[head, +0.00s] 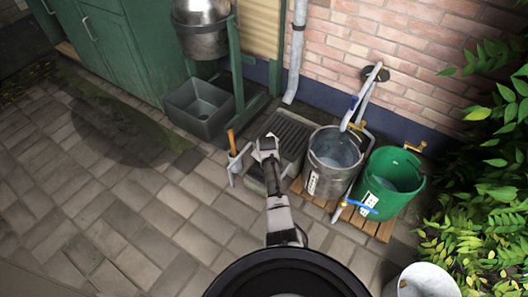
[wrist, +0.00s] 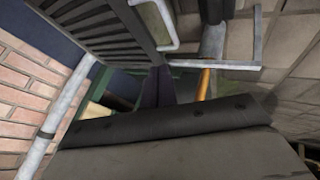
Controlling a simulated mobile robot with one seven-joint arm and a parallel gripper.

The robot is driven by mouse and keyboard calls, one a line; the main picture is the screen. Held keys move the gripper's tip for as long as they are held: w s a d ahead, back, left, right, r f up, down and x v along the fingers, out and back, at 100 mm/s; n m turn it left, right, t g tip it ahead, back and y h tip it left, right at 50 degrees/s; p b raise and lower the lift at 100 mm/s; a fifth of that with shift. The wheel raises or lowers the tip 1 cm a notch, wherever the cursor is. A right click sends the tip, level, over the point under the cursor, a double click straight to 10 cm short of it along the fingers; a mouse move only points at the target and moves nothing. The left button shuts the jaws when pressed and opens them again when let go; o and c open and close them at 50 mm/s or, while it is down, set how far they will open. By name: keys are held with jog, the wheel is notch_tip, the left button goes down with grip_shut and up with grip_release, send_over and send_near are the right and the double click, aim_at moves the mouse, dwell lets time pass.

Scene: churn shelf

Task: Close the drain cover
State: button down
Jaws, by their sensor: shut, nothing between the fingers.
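The drain cover (head: 288,134), a dark slotted grate, is by the wall, left of the grey bucket. It also shows at the upper left of the wrist view (wrist: 105,28), with a pale bar handle (wrist: 172,25) at its edge. I cannot tell how far it is tilted. My gripper (head: 267,146) is shut and empty, at the near left part of the cover in the head view, hiding some of it. Its dark fingers show in the wrist view (wrist: 160,88). I cannot tell whether they touch the cover.
A grey metal bucket (head: 327,180) and a green bucket (head: 405,171) stand right of the drain on wooden slats (head: 384,229). An orange-handled tool (head: 231,142) stands at left. A dark bin (head: 199,112) is behind it. Paving at left is clear.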

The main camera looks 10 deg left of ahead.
jog(key=b+x, duration=0.7)
jog(key=b, duration=0.2)
jog(key=shift+w+f+b, duration=0.15)
jog(key=shift+f+b, duration=0.15)
